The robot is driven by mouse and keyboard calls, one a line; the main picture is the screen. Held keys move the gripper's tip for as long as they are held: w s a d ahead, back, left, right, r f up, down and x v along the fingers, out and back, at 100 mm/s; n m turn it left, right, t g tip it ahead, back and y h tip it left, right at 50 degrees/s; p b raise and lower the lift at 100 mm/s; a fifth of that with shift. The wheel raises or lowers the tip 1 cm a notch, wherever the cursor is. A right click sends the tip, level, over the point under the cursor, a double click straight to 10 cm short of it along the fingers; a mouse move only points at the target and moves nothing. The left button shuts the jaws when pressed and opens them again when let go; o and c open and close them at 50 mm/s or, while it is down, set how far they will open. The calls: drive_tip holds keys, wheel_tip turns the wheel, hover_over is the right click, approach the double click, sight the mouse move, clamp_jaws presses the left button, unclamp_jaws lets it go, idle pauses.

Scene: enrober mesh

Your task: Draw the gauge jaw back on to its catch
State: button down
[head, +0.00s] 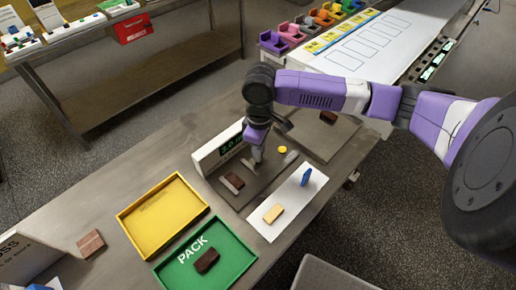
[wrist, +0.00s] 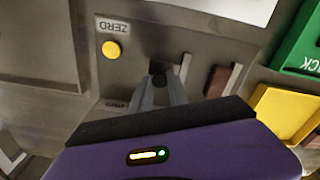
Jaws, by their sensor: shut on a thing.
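The gauge has an upright white housing with a green-lit display (head: 231,144) and a grey bed (head: 262,178). My gripper (head: 257,156) is over the bed, pointing down. In the wrist view my gripper (wrist: 160,92) is shut on the dark knob (wrist: 158,74) of the gauge jaw. The jaw's pale face (wrist: 185,67) shows beside the fingers. A brown bar (wrist: 217,82) lies on the bed against a pale stop (wrist: 234,78), with a gap between it and the jaw face. The catch cannot be made out; the fingers hide part of the jaw.
A yellow button (head: 282,149) marked ZERO is beside the gripper. A white mat (head: 290,213) holds a tan bar (head: 273,213) and an upright blue object (head: 306,177). A yellow tray (head: 133,243) and green PACK tray (head: 228,235) stand left and in front.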

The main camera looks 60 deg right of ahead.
drive_tip(key=shift+d, duration=0.3)
drive_tip(key=c, duration=1.3)
unclamp_jaws()
drive_tip(key=shift+o, duration=0.2)
drive_tip(key=shift+a, duration=0.1)
wheel_tip(320, 180, up, 8)
drive_tip(key=shift+f, duration=0.1)
drive_tip(key=shift+s, duration=0.1)
